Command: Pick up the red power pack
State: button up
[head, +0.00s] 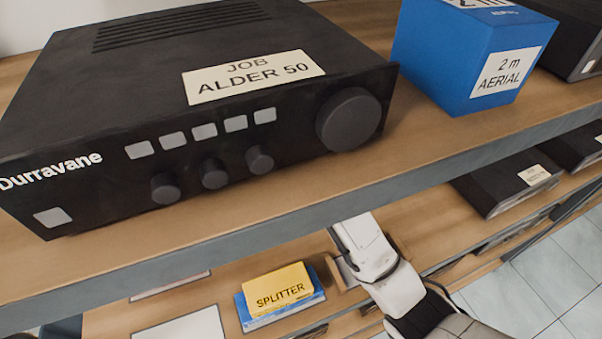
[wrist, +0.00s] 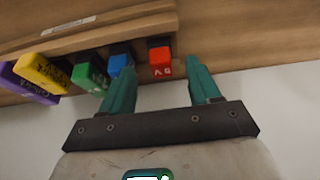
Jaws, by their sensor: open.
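In the wrist view a small red block (wrist: 160,58), with white lettering partly readable on its front, stands at the right end of a row on a wooden surface. My gripper (wrist: 157,80) is open, with one teal finger to each side of the red block's place in the picture. The block appears beyond the fingertips, and I cannot tell how far. Nothing is between the fingers. In the head view my white arm reaches down below the upper shelf, and neither the gripper nor the red block can be made out there.
Beside the red block stand blue (wrist: 119,63), green (wrist: 92,75), yellow (wrist: 42,72) and purple (wrist: 25,88) blocks. A wooden ledge (wrist: 110,30) runs behind them. In the head view a black Durravane unit (head: 120,100) and blue AERIAL box (head: 440,60) sit on the upper shelf; a yellow SPLITTER box (head: 277,284) is below.

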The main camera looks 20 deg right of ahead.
jog(key=shift+w, duration=0.4)
jog(key=shift+x, duration=2.6)
jog(key=shift+w, duration=0.15)
jog(key=shift+r, duration=0.1)
jog(key=c, duration=1)
